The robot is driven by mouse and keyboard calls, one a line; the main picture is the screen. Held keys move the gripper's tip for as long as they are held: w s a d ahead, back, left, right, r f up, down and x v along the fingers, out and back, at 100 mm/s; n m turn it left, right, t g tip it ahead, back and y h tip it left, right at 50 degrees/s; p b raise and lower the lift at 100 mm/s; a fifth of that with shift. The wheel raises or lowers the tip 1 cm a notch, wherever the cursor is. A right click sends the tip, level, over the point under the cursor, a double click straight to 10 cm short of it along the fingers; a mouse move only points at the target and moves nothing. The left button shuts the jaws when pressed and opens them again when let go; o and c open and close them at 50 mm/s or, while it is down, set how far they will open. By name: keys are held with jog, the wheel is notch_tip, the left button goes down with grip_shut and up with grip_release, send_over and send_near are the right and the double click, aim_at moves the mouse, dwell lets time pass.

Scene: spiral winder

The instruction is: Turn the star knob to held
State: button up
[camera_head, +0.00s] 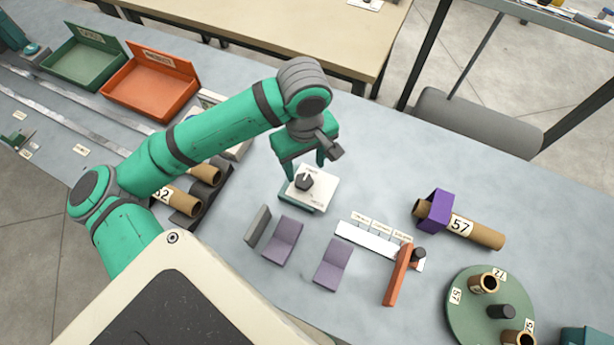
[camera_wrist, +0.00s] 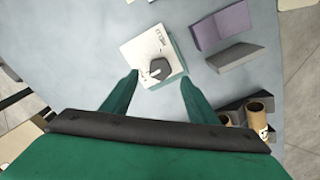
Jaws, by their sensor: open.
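The star knob (camera_head: 304,181) is a dark knob with a pale pointer mark on a white plate (camera_head: 322,192), which sits on a green-edged block on the grey bench. In the wrist view the knob (camera_wrist: 158,69) lies ahead of the fingertips, on its white labelled plate (camera_wrist: 140,46). My gripper (camera_head: 306,172) is open and points down just above the knob. In the wrist view its two fingers (camera_wrist: 160,80) stand apart with nothing between them, and the knob is near the gap. Contact is not visible.
Purple angled blocks (camera_head: 284,240) stand in front of the plate. A white strip with an orange lever (camera_head: 398,274) is to the right. A tube marked 57 (camera_head: 480,232) and a green turntable (camera_head: 460,310) are further right. Green (camera_head: 75,62) and orange (camera_head: 140,90) trays are far left.

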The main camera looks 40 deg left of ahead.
aim_at(304, 182)
notch_tip(304, 182, down, 6)
jog(key=shift+f, duration=0.55)
jog(key=shift+s+a+f, duration=0.1)
jog(key=shift+a, duration=0.05)
jog(key=shift+d, duration=0.2)
jog(key=c, duration=1.1)
jog(key=shift+a, duration=0.15)
